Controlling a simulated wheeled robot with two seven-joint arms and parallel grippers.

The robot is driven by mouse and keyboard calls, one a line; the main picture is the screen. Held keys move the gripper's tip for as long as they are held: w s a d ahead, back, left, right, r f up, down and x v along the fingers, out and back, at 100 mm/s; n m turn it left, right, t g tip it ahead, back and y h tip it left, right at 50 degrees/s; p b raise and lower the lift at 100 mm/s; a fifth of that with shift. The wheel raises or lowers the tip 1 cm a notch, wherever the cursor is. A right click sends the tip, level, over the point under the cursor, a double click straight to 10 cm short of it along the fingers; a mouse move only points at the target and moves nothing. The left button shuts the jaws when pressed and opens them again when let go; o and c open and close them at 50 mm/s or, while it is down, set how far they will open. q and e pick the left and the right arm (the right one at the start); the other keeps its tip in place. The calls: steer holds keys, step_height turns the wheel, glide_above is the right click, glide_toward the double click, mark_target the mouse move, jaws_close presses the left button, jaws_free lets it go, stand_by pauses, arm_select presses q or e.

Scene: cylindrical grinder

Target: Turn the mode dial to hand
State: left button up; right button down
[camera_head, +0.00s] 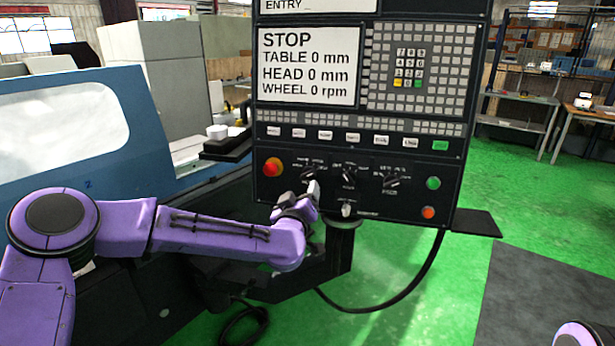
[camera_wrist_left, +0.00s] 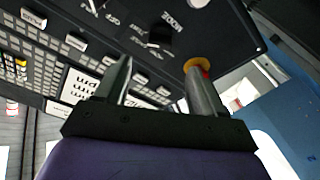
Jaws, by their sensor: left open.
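The mode dial (camera_head: 308,173) is a dark knob on the black control panel, the leftmost of three dials in the head view. In the left wrist view the dial (camera_wrist_left: 158,39) sits beside the word MODE, just beyond my fingertips. The small position labels are too blurred to tell where it points. My left gripper (camera_head: 306,192) is just below and in front of the dial in the head view. In the left wrist view the left gripper (camera_wrist_left: 158,75) is open and empty, with its fingers apart and a visible gap to the dial. My right gripper is out of view.
A red emergency button (camera_head: 272,167) with a yellow base is left of the dial. Two more dials (camera_head: 349,175) are to its right, with a white knob (camera_head: 347,210) below. Green (camera_head: 433,183) and orange (camera_head: 428,212) buttons are at the panel's right. A blue machine (camera_head: 95,120) stands left.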

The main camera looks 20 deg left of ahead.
mark_target(308, 178)
arm_select(q)
steer(key=w+p, duration=0.1)
steer(key=w, duration=0.2)
steer(key=w+p, duration=0.1)
steer(key=w, duration=0.1)
steer(key=w+a+p, duration=0.1)
steer(key=w, duration=0.2)
steer(key=shift+w+f, duration=0.15)
steer(key=shift+w, duration=0.15)
steer(key=shift+w+f, duration=0.1)
steer(key=shift+w, duration=0.3)
steer(key=c, duration=1)
